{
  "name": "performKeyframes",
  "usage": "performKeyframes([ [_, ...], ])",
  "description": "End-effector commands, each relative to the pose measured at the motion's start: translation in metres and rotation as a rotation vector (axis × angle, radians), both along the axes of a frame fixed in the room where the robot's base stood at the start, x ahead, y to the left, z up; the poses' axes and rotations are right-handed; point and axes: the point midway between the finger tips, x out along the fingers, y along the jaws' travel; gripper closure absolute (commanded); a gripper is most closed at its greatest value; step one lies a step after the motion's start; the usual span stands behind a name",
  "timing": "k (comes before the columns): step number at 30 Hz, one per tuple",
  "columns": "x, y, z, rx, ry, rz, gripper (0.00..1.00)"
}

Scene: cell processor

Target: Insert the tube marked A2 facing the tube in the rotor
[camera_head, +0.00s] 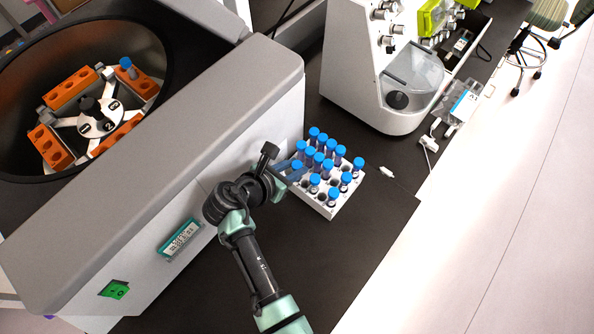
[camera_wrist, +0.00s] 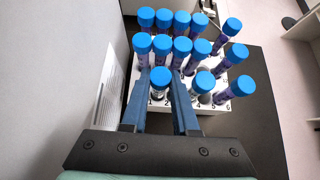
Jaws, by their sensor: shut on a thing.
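My gripper (camera_head: 284,170) is at the left side of the white tube rack (camera_head: 322,208). In the wrist view its two blue fingers (camera_wrist: 162,88) are shut on a blue-capped tube (camera_wrist: 159,74) in the rack's nearest row, near the marks 1 and 2. I cannot tell whether this tube is raised from its hole. Its row letter is not readable. The rotor (camera_head: 98,117) sits in the open centrifuge bowl at the left, with orange buckets around a numbered hub. One blue-capped tube (camera_head: 126,63) stands in the upper right bucket. The opposite, lower left bucket (camera_head: 48,146) shows empty holes.
Several other blue-capped tubes stand close around my fingers, some tilted. The centrifuge's grey front wall (camera_head: 220,120) rises between the rack and the bowl. A white machine (camera_head: 375,85) stands behind the rack. Dark bench (camera_head: 370,235) is clear at the front right.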

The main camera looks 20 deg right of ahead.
Motion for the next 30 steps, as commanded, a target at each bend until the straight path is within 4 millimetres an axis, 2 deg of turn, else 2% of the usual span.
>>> performKeyframes([
  [19,0.0,0.0,0.013,0.0,-0.001,0.001,1.0],
  [30,0.0,0.0,0.046,0.0,-0.001,0.001,1.0],
])
